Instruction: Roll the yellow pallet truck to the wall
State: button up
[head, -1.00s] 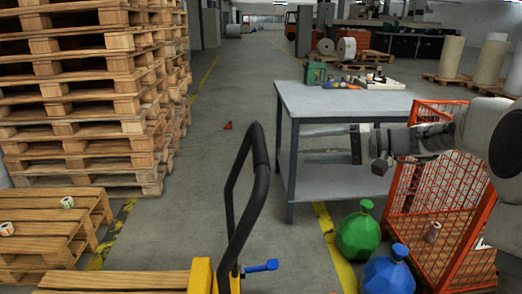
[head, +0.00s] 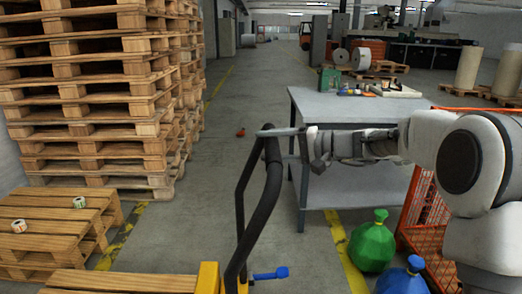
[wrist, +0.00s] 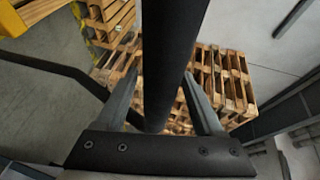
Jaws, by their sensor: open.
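The yellow pallet truck (head: 207,278) stands at the bottom of the head view, mostly out of frame. Its black loop handle (head: 262,215) rises upright, and a blue lever (head: 271,273) sticks out near its base. My gripper (head: 268,145) is at the top of the handle, coming from the right. In the wrist view, the open fingers of my gripper (wrist: 160,78) lie on either side of the black handle bar (wrist: 165,60). I cannot tell whether they touch it. A pale wall (head: 8,165) shows at the left edge.
Tall pallet stacks (head: 95,100) and a low pallet pile (head: 55,225) stand at left. A grey table (head: 345,105), a green sack (head: 371,245), a blue sack (head: 403,278) and an orange cage (head: 418,215) are at right. The aisle (head: 225,185) between is largely clear.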

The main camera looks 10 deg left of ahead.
jog(key=shift+x, duration=1.2)
grip_shut()
dwell(0.6)
